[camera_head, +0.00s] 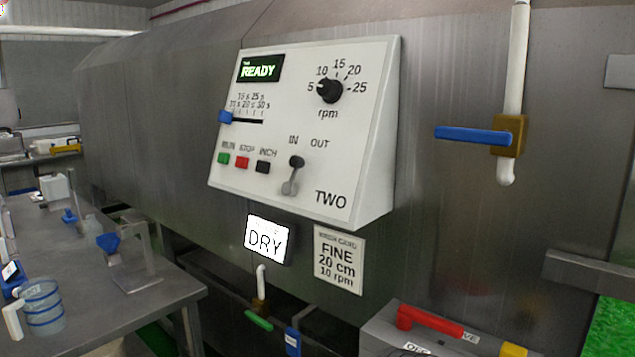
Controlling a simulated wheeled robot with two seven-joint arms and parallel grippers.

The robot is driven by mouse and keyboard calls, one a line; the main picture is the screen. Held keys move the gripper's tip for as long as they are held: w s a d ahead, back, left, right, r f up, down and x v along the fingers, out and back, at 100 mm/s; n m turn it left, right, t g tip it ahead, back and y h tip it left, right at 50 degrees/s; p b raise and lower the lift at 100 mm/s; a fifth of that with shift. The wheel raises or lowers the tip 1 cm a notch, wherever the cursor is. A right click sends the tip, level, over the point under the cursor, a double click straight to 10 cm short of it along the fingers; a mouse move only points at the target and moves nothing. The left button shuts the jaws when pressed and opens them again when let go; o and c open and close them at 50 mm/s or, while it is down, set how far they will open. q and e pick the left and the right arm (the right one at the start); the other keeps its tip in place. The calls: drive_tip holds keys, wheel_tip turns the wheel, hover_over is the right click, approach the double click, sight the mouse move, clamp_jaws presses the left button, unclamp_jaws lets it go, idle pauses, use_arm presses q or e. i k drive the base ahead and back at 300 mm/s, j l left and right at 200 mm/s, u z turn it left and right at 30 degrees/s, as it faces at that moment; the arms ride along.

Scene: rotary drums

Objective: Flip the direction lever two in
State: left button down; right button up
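The direction lever (292,176) is on the white sloped control panel (364,110) marked TWO. It is a short grey lever with a dark knob on its upper end. The knob sits just below the word IN, to the left of and below the word OUT. The lever leans slightly right in the picture; I cannot tell for sure which position it is set to. Neither of my grippers is in the head view.
The panel also holds a lit READY display (260,68), an rpm dial (330,90), a blue slider (225,117) and several push buttons. A blue-handled valve (472,135) is at right. A grey table (165,288) with containers stands at left. A red handle (430,321) is below right.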

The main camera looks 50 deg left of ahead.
sight(288, 189)
drive_tip(key=u, duration=1.95)
drive_tip(key=j, duration=0.1)
